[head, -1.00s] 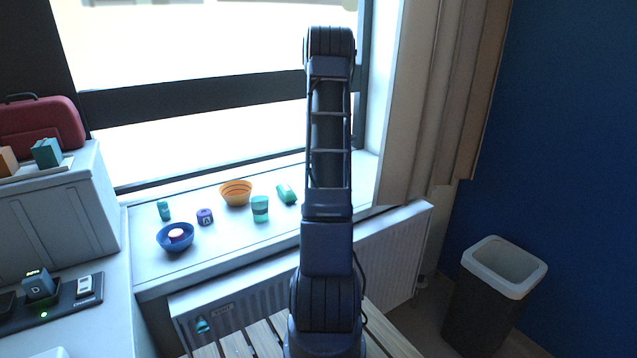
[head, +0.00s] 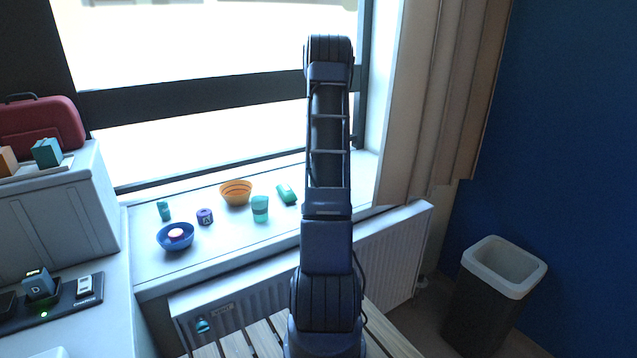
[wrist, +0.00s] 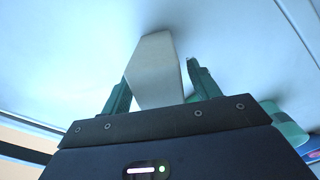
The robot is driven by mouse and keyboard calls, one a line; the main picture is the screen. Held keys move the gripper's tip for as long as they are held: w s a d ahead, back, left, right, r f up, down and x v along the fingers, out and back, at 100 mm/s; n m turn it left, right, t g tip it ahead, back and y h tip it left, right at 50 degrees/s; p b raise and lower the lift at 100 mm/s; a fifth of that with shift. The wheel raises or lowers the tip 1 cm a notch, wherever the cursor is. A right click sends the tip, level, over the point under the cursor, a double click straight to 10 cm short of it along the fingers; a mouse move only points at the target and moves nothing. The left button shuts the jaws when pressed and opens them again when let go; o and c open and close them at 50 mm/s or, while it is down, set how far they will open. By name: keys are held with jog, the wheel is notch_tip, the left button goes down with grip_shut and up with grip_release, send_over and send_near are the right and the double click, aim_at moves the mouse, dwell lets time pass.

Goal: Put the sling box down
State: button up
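A pale, off-white box (wrist: 157,70), which I take to be the sling box, shows in the wrist view between the two green fingers of my gripper (wrist: 160,82). Its far end is against or very near a pale smooth surface (wrist: 60,60); contact cannot be made out. The right finger stands apart from the box with a narrow gap. The left finger is close beside it, and touching cannot be told. In the head view my arm hides the gripper and the box.
The windowsill (head: 225,245) holds a blue bowl (head: 174,237), an orange bowl (head: 236,192), a teal cup (head: 260,208), a purple block (head: 204,216) and small green items. A radiator (head: 395,262) is below. A bin (head: 482,300) stands at right.

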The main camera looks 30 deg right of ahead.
jog(key=shift+r, duration=0.15)
notch_tip(320, 180, up, 11)
jog(key=shift+r, duration=0.15)
jog(key=s+a+r+m+t, duration=0.1)
jog(key=s+a+r, duration=0.4)
jog(key=a+r, duration=0.15)
jog(key=s+a+r+m, duration=0.2)
jog(key=s+a+r, duration=0.25)
jog(key=a, duration=0.35)
jog(key=s+a+r+m+t, duration=0.1)
jog(key=s+a+r, duration=0.3)
jog(key=a+r, duration=0.3)
jog(key=s+a+m+t, duration=0.1)
jog(key=s+a, duration=0.4)
jog(key=s, duration=0.3)
jog(key=s+a+f+m, duration=0.1)
jog(key=s+a+m, duration=0.1)
jog(key=s+a, duration=0.2)
jog(key=s+a+m+t, duration=0.1)
jog(key=s+a, duration=0.4)
jog(key=s, duration=0.6)
jog(key=shift+s+a+f+m+t, duration=0.3)
jog(key=shift+f+m, duration=0.05)
jog(key=shift+m, duration=0.15)
